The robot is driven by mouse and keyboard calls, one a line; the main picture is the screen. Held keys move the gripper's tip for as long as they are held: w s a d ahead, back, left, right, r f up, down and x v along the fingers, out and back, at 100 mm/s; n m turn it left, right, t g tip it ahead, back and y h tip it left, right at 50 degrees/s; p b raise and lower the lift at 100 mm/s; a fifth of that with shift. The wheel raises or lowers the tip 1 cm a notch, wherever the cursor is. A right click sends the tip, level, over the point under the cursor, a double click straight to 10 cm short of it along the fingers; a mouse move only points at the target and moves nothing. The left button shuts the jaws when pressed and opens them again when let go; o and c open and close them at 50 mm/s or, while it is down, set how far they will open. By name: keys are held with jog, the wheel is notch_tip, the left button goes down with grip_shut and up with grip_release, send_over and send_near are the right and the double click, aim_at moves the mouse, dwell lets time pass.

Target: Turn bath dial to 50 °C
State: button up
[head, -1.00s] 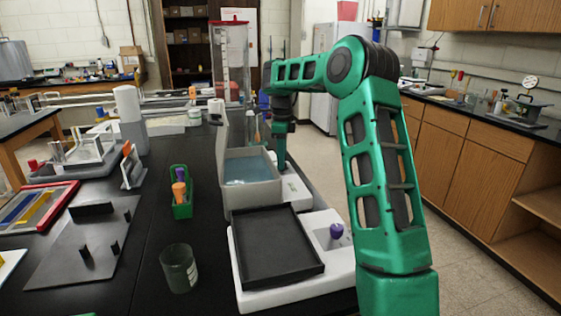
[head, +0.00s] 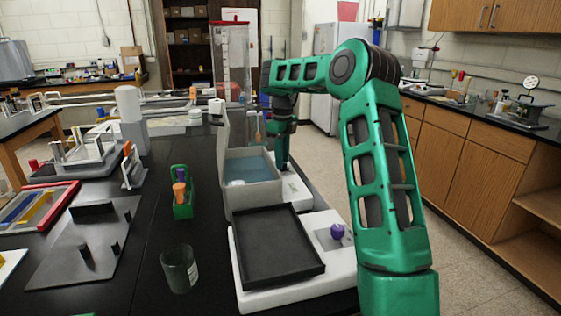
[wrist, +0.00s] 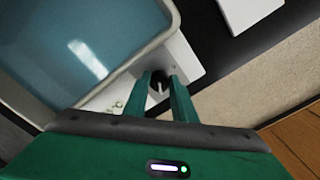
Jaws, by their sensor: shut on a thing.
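The water bath (head: 238,198) is a grey open tank with blue water and a raised lid, on the black bench. It also shows in the wrist view (wrist: 152,48). Its white control base (head: 296,190) juts out on the right side. The black dial (wrist: 159,78) with a white pointer line sits on this base, between my fingertips. My gripper (wrist: 160,88) is shut on the dial from above. In the head view my gripper (head: 282,165) reaches down behind the tank's right wall, and the dial is hidden. Small green marks near the dial are too blurred to read.
A white device with a black tray (head: 262,262) and a purple knob (head: 337,231) stands in front of the bath. A green tube rack (head: 182,208) and a glass beaker (head: 179,268) stand to the left. The bench edge lies close right of the base.

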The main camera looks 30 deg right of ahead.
jog(key=shift+w+r, duration=0.15)
jog(key=o, duration=1)
jog(key=shift+o, duration=0.2)
notch_tip(320, 180, up, 11)
jog(key=shift+f, duration=0.2)
